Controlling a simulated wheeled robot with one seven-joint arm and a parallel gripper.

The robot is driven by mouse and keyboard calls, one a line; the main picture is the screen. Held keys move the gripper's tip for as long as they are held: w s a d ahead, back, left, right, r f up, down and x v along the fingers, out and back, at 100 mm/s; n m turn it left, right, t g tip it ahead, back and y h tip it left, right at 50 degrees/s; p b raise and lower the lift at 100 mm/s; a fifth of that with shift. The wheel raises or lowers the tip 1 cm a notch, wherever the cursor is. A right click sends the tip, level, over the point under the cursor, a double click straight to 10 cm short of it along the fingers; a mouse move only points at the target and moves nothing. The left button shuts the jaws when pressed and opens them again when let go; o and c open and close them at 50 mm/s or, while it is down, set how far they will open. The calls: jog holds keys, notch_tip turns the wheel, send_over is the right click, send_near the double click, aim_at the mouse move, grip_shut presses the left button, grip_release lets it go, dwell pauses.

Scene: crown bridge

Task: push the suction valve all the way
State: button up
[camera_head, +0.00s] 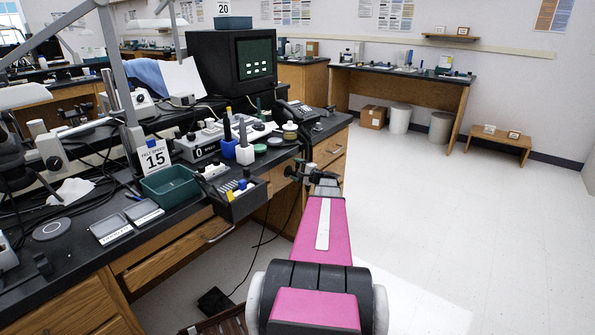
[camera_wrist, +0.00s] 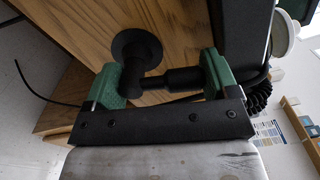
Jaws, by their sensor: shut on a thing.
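The suction valve (camera_wrist: 183,80) is a black fitting with a round flange (camera_wrist: 130,40) on the wooden end panel of the bench and a cylinder lying across the wrist view. My gripper (camera_wrist: 162,78) has green fingertips, one at each end of the cylinder, and is shut on the valve along its length. The right fingertip meets the cylinder's end; the left one is beside the flange-side end. In the head view my gripper (camera_head: 318,176) is at the bench's end, where the valve (camera_head: 292,170) shows small and dark. How far the valve is pushed in cannot be told.
The cluttered black-topped bench (camera_head: 100,262) runs along the left, with a small black caddy (camera_head: 245,203) at its front edge. A coiled black cord (camera_wrist: 258,98) hangs close to the right fingertip. The white floor (camera_head: 470,220) on the right is clear.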

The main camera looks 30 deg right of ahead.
jog(key=shift+s+a+n, duration=0.2)
jog(key=shift+a+n, duration=0.05)
jog(key=shift+n, duration=0.85)
jog(key=o, duration=0.8)
